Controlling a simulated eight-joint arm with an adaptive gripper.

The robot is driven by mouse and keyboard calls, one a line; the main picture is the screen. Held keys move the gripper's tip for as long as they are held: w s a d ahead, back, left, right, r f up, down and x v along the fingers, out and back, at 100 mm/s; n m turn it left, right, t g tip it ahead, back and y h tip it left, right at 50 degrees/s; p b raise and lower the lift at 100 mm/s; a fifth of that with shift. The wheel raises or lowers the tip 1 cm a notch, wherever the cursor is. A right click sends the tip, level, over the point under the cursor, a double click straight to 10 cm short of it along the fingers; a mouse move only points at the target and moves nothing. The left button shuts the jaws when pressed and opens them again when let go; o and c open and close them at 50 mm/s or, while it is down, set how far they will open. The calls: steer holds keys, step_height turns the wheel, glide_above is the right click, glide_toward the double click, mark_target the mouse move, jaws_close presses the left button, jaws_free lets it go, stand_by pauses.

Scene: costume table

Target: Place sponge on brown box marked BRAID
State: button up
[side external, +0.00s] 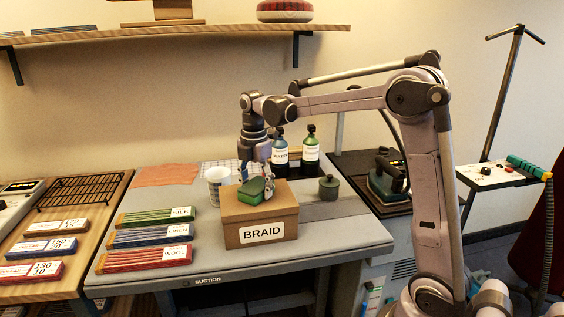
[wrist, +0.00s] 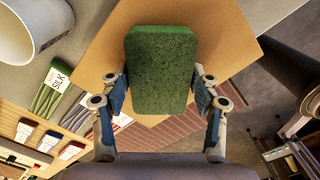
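The green sponge (side external: 252,190) is at the top of the brown box marked BRAID (side external: 262,234) in the side external view. The sponge also shows large in the wrist view (wrist: 161,68), over the box's tan top (wrist: 218,40). My gripper (side external: 267,184) points down above the box. In the wrist view its blue finger pads (wrist: 160,95) lie against both long sides of the sponge, and it looks shut on it. I cannot tell whether the underside of the sponge touches the box lid. Part of the lid is hidden by the sponge.
A white cup (side external: 217,184) stands behind the box at left. Two pump bottles (side external: 311,150) stand behind, and a small lidded jar (side external: 329,188) is at right. Silk, linen and wool bundles (side external: 150,236) lie left of the box. An iron (side external: 386,178) stands farther right.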

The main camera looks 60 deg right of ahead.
mark_target(256, 185)
steer(key=shift+o, duration=0.5)
steer(key=shift+r, duration=0.1)
step_height(256, 185, up, 12)
steer(key=f, duration=0.1)
steer(key=s+a+f+m+t, duration=0.3)
steer(key=s+a+f+m, duration=0.3)
steer(key=s+m, duration=0.2)
steer(key=s+a+f+m+t, duration=0.4)
steer(key=s+a+f+m, duration=0.2)
steer(key=s+m, duration=0.2)
steer(key=shift+s+f+m, duration=0.2)
steer(key=shift+s+m, duration=0.05)
steer(key=shift+m, duration=0.75)
